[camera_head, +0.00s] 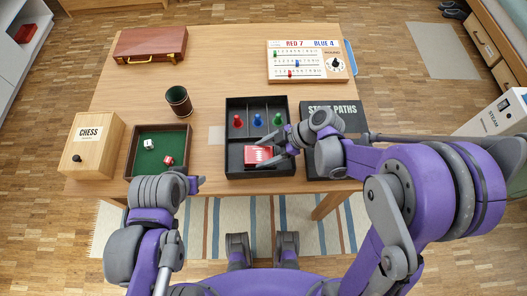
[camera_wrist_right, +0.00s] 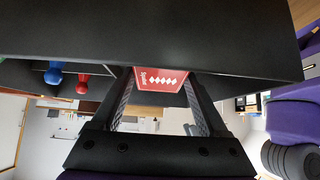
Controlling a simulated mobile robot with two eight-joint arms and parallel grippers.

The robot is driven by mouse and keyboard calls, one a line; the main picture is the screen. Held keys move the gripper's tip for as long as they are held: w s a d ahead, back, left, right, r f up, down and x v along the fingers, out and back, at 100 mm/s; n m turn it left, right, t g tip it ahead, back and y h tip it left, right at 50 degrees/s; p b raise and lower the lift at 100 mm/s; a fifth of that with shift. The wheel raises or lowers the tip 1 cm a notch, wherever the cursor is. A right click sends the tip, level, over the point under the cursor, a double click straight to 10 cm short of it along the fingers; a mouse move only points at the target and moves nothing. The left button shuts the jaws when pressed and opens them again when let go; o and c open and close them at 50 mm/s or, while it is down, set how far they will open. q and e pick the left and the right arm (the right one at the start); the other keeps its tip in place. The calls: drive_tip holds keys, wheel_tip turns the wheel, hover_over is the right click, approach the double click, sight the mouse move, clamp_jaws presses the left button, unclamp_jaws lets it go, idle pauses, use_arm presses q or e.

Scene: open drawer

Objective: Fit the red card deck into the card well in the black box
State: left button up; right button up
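The red card deck (camera_head: 257,154) is at the front compartment of the black box (camera_head: 233,158). I cannot tell whether it rests on the box floor or is held just above it. My right gripper (camera_head: 264,155) reaches in from the right, with a finger on each side of the deck. The right wrist view also shows the deck (camera_wrist_right: 160,79) filling the gap between the fingertips, so the gripper looks shut on it. My left arm is at the table's front edge, left of the box; its gripper (camera_head: 197,183) is mostly hidden by its own wrist.
Red, blue and green pegs (camera_head: 257,121) stand in the box's back compartment. A green-lined dice tray (camera_head: 157,166) and CHESS box (camera_head: 92,146) lie to the left, with a dark cup (camera_head: 179,100) behind. A STONE PATHS box (camera_head: 338,112) is right; a scoreboard (camera_head: 308,62) is behind.

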drive_tip(key=p+v, duration=0.1)
drive_tip(key=v, duration=1.1)
drive_tip(key=s+d+m+t+h, duration=0.5)
drive_tip(key=s+d+m+h, duration=0.3)
drive_tip(key=m, duration=1)
drive_tip(key=shift+s+r+h, duration=0.4)
drive_tip(key=shift+s+h, duration=0.2)
drive_tip(key=shift+s, duration=0.55)
